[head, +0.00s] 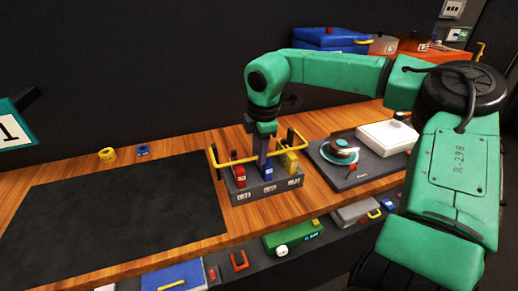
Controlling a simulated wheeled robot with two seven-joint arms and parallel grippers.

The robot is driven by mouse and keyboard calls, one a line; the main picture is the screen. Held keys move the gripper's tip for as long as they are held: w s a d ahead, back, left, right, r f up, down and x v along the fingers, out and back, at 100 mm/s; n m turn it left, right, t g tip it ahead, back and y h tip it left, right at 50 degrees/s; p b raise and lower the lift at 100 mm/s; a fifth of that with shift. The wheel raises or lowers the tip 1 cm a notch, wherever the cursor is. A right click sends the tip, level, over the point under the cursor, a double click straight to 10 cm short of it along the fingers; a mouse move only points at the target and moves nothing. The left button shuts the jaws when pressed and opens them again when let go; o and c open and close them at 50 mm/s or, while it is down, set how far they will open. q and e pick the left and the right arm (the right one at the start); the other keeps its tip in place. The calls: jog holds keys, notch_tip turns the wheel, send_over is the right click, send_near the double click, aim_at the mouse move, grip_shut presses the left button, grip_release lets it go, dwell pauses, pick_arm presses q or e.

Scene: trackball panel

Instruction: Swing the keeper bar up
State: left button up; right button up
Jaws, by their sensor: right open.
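The keeper bar (238,160) is a yellow bar that runs across a dark block (268,187) on the wooden bench. Its ends bend back at both sides, and it lies low across the red (239,178) and yellow (290,160) upright parts of the block. My right gripper (262,153) points down over the middle of the block, close to the bar. It is open, but its fingertips are small and dark, so I cannot tell whether they touch the bar. The bar's middle is partly hidden by it. My left gripper is not in view.
A black mat (120,215) covers the bench to the left. A yellow ring-like item (107,155) stands behind the mat. Bins stand at the back right.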

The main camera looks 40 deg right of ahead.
grip_shut()
dwell(1.3)
